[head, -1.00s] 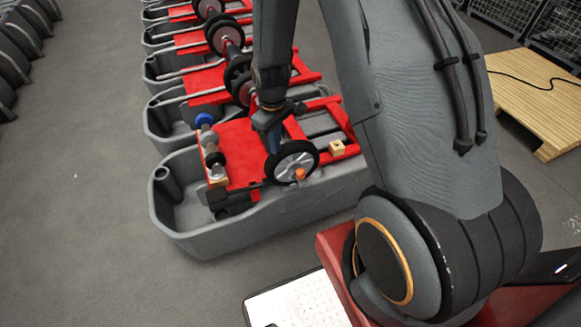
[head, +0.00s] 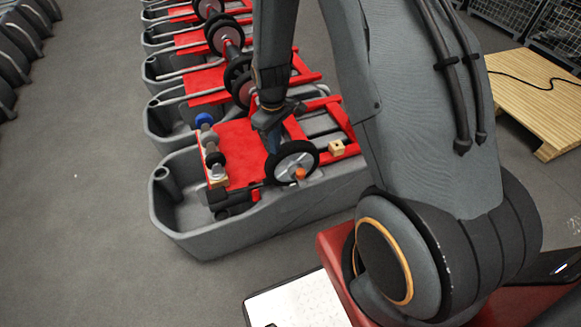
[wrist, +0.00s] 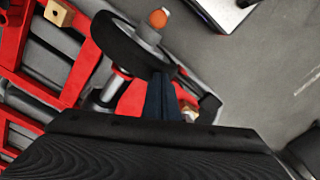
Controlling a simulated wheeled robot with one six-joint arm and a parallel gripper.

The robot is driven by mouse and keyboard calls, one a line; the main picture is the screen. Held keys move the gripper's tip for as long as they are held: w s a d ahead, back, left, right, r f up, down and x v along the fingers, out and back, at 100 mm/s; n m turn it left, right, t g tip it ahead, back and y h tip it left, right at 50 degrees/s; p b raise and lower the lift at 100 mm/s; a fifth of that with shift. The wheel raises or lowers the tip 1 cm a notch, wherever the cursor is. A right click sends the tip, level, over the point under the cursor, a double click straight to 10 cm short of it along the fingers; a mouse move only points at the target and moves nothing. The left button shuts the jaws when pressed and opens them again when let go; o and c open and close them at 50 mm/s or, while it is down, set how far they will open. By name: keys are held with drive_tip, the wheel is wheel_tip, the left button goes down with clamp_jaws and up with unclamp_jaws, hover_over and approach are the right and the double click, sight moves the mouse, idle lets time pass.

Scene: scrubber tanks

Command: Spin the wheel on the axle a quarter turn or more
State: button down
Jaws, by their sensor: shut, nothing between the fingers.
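The wheel (head: 283,162) has a black tyre and a grey hub with an orange cap (head: 300,173). It stands upright on its axle at the near side of the closest tank. In the wrist view the wheel (wrist: 120,40) is seen nearly edge-on, with the orange cap (wrist: 158,18) beyond it. My gripper (head: 273,146) points down with its fingers shut and empty, right at the wheel's upper edge. The fingertips also show in the wrist view (wrist: 160,76), close beside the tyre. I cannot tell whether they touch it.
The grey tank (head: 205,243) carries a red plate (head: 235,150) and a red frame. A wooden block (head: 336,147) sits on the frame, right of the wheel. A shaft with rollers (head: 209,143) lies at the plate's left. Similar tanks stand behind. Open floor (head: 90,200) lies left.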

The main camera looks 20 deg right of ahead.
sight(296, 143)
idle(0.3)
drive_tip(key=shift+d+r+p, duration=0.25)
drive_tip(key=shift+d+r, duration=0.05)
drive_tip(key=shift+d, duration=0.25)
drive_tip(key=shift+d+r+p, duration=0.25)
drive_tip(key=shift+d, duration=0.35)
drive_tip(key=shift+d+r, duration=0.2)
drive_tip(key=shift+d, duration=0.95)
drive_tip(key=shift+d+f, duration=0.1)
drive_tip(key=shift+d, duration=1.1)
